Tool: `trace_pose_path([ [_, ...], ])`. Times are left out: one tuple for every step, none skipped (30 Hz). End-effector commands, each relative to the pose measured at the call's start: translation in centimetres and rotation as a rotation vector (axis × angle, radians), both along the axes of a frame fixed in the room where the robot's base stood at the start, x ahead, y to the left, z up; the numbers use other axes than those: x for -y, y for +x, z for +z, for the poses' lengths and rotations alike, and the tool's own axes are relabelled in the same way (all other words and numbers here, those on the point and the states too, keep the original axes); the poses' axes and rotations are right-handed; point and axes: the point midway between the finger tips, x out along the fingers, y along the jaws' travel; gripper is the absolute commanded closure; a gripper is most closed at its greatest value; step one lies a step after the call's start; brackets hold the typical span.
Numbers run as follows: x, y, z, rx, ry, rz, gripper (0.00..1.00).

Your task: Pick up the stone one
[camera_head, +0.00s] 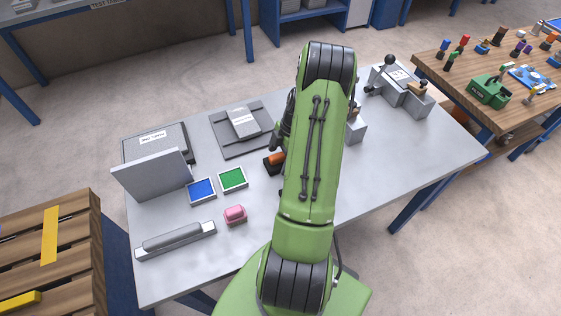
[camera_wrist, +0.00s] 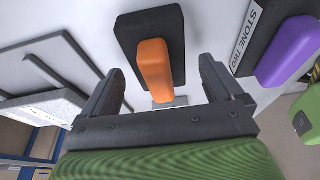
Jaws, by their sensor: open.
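A block with an orange handle (camera_wrist: 154,65) on a dark base (camera_wrist: 176,22) stands on the grey table. The orange handle also shows in the head view (camera_head: 275,158), beside my arm. In the wrist view, a purple handle (camera_wrist: 290,50) on a dark block stands to the right, beside a white label reading "STONE TWO" (camera_wrist: 247,30). No label shows on the orange-handled block. My gripper (camera_wrist: 161,68) is open and empty, with its fingers apart on either side of the orange handle in the picture. Contact cannot be told. In the head view my arm hides much of the gripper.
A grey device (camera_head: 400,88) stands at right.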

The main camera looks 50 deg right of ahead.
Motion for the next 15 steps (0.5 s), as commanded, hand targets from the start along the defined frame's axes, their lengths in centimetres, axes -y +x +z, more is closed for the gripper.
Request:
trace_pose_path([
  [-0.25, 0.1, -0.84, -0.001, 0.002, 0.001, 0.06],
  [-0.34, 0.15, -1.13, 0.0, 0.003, 0.002, 0.06],
  [-0.4, 0.21, -1.39, 0.001, 0.001, 0.001, 0.06],
  [-0.4, 0.24, -1.48, 0.0, 0.0, 0.001, 0.06],
  [-0.4, 0.25, -1.5, 0.001, -0.001, 0.001, 0.06],
  [-0.39, 0.25, -1.47, 0.001, -0.001, 0.001, 0.06],
  [-0.38, 0.25, -1.44, 0.001, -0.001, 0.001, 0.06],
  [-0.38, 0.25, -1.43, 0.001, -0.001, 0.001, 0.06],
  [-0.38, 0.25, -1.42, 0.001, -0.001, 0.001, 0.06],
  [-0.38, 0.24, -1.41, 0.001, -0.001, 0.001, 0.09],
  [-0.37, 0.24, -1.4, 0.001, -0.001, 0.001, 0.14],
  [-0.37, 0.24, -1.4, 0.001, -0.001, 0.001, 0.2],
  [-0.37, 0.24, -1.39, 0.001, -0.001, 0.001, 0.25],
  [-0.37, 0.24, -1.39, 0.001, -0.001, 0.001, 0.29],
  [-0.37, 0.24, -1.39, 0.001, -0.001, 0.001, 0.35],
])
